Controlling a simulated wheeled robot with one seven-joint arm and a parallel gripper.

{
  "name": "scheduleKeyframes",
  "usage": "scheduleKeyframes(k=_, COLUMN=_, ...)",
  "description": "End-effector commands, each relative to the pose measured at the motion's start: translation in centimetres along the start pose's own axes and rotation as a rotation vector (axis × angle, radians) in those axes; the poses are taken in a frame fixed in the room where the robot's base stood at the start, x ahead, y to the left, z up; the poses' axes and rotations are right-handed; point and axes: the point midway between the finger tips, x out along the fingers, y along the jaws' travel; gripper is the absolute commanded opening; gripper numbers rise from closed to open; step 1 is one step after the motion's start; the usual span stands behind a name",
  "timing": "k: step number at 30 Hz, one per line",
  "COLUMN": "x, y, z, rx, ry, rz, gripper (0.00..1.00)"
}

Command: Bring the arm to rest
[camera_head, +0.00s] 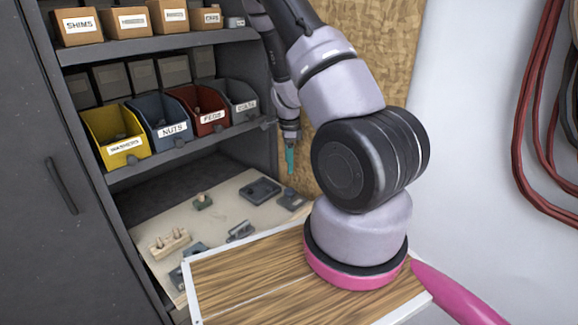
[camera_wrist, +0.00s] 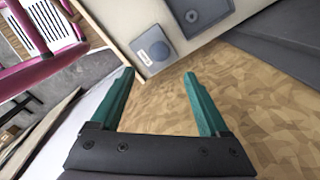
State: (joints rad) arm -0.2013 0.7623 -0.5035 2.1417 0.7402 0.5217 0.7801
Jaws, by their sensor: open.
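My arm rises from a pink-ringed base and bends over toward the shelf unit. My gripper (camera_head: 290,158) hangs at the far end of it, its teal fingertips pointing down in front of the plywood panel (camera_head: 372,50). In the wrist view my gripper (camera_wrist: 160,85) shows two teal fingers spread wide apart, with nothing between them. It is open and empty, beyond the edge of the beige work surface (camera_wrist: 128,18).
The shelf holds a yellow washers bin (camera_head: 115,138), a blue nuts bin (camera_head: 168,118) and a red pegs bin (camera_head: 205,108). Below, a peg block (camera_head: 170,243) and dark parts lie on the board. Red cables (camera_head: 522,120) hang at right.

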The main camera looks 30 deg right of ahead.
Motion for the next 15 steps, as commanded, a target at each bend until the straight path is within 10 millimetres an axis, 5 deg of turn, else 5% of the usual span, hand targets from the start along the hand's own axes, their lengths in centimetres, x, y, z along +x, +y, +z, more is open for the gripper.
scheduleKeyframes(k=11, x=0.0, y=0.0, z=0.0, rx=0.000, ry=0.000, rz=0.000, gripper=0.79)
scheduleKeyframes(k=15, x=-1.5, y=-0.1, z=0.7, rx=-0.030, ry=-0.026, rz=-0.013, gripper=0.79)
